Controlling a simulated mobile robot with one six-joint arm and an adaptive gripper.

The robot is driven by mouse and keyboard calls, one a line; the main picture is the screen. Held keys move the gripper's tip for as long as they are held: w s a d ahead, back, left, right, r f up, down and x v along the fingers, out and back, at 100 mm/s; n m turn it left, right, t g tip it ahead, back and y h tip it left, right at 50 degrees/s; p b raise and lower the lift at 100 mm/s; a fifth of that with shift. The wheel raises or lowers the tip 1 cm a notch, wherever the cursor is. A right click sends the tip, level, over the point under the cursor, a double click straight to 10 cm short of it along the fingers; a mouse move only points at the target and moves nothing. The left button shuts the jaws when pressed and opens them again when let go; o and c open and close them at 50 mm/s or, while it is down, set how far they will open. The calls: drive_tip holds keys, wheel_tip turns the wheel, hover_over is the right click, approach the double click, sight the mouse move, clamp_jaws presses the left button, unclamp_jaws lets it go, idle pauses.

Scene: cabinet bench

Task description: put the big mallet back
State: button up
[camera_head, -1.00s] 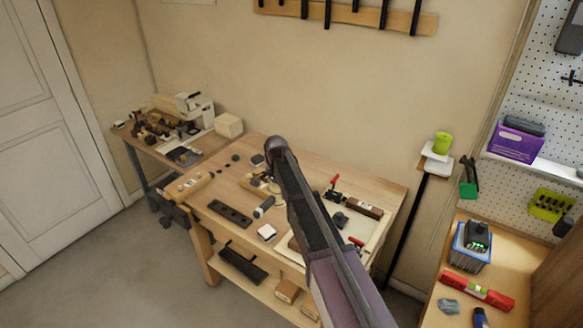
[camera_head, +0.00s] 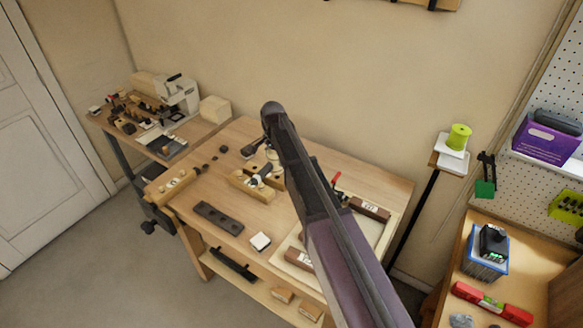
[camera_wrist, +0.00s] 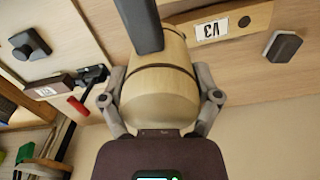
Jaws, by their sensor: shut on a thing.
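The big mallet shows in the wrist view as a thick pale wooden head (camera_wrist: 158,98) with dark bands and a dark handle (camera_wrist: 139,25) running to the top edge. My gripper (camera_wrist: 161,82) is shut on the head, one finger on each side. In the head view my arm covers most of the gripper and mallet. A grey-black handle (camera_head: 262,171), seemingly the mallet's, shows left of my arm, over a wooden block on the workbench (camera_head: 225,180). I cannot tell how high the mallet is above the bench.
The wooden block (camera_wrist: 220,23), labelled V3, lies behind the mallet. A brown block (camera_head: 370,208) and a red-handled clamp (camera_wrist: 85,95) are to the right on the bench. A side table holds a machine (camera_head: 178,92).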

drive_tip(key=shift+w+a, duration=0.15)
drive_tip(key=shift+w, duration=0.15)
drive_tip(key=shift+a, duration=0.1)
drive_tip(key=s+d+f+b, duration=0.3)
drive_tip(key=s+d, duration=0.2)
drive_tip(key=d, duration=0.2)
drive_tip(key=shift+d, duration=0.2)
drive_tip(key=shift+f, duration=0.2)
drive_tip(key=shift+f+b, duration=2.95)
drive_tip(key=shift+b, duration=0.2)
drive_tip(key=shift+s+f+b, duration=0.1)
drive_tip(key=shift+f+b, duration=1.45)
idle(1.8)
